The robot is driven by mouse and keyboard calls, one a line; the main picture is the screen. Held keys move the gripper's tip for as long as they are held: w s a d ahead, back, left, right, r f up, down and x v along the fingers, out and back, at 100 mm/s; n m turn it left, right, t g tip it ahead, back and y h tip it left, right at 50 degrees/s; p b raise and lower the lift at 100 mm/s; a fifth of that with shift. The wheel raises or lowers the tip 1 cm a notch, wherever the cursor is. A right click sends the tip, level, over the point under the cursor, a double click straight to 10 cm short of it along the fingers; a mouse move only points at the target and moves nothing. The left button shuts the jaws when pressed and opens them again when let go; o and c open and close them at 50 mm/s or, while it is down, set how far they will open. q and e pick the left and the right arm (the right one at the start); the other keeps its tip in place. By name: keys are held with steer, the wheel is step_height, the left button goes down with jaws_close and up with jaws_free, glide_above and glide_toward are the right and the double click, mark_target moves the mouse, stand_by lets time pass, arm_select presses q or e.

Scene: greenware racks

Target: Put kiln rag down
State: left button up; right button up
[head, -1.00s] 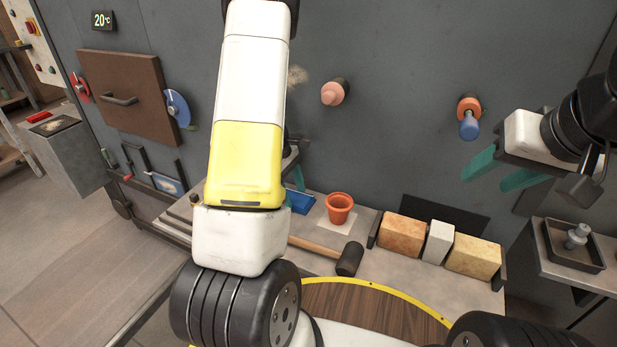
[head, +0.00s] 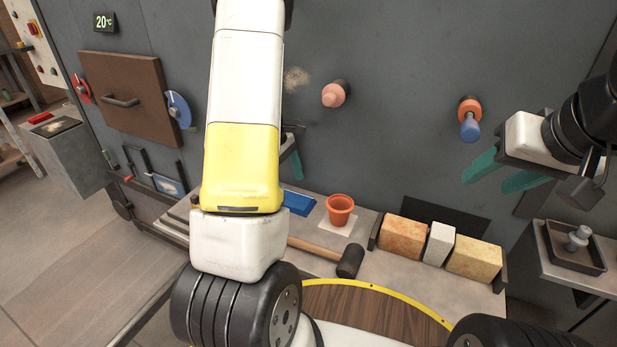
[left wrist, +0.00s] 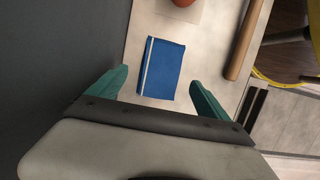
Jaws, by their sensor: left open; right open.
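The kiln rag, a flat blue cloth with a white stripe (head: 298,202), lies on the grey shelf (head: 372,268), left of the orange pot. It shows whole in the left wrist view (left wrist: 163,70). My left gripper (head: 294,164) is mostly hidden behind my own arm in the head view; a teal finger shows above the rag. In the left wrist view my left gripper (left wrist: 158,80) is open, with its fingers apart on either side of the rag and nothing held. My right gripper (head: 488,180) is open and empty at the right, in front of the dark wall.
An orange pot (head: 340,210) stands on a pale square. A mallet (head: 350,261) lies in front of it. Several bricks (head: 403,237) stand to the right. A pink knob (head: 335,94) and a blue-handled plug (head: 469,128) stick out of the wall.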

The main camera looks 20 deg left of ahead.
arm_select(q)
steer(key=v, duration=0.3)
steer(key=shift+d+r, duration=0.1)
step_height(320, 180, up, 3)
steer(key=d+m, duration=0.1)
step_height(320, 180, up, 12)
steer(key=m+t, duration=0.3)
steer(key=m, duration=0.4)
glide_above(292, 199)
steer(key=s+d, duration=0.6)
steer(key=d, duration=0.1)
steer(key=s+d+r+m+t, duration=0.1)
steer(key=s+d+r+m, duration=0.1)
steer(key=s, duration=0.4)
steer(key=s+d+r+m+t, duration=0.2)
steer(key=s+r+m, duration=0.3)
steer(key=s+m, duration=0.2)
steer(key=shift+d+t+y, duration=0.3)
steer(key=shift+d+y, duration=0.1)
steer(key=shift+o, duration=0.5)
steer(key=shift+r, duration=0.1)
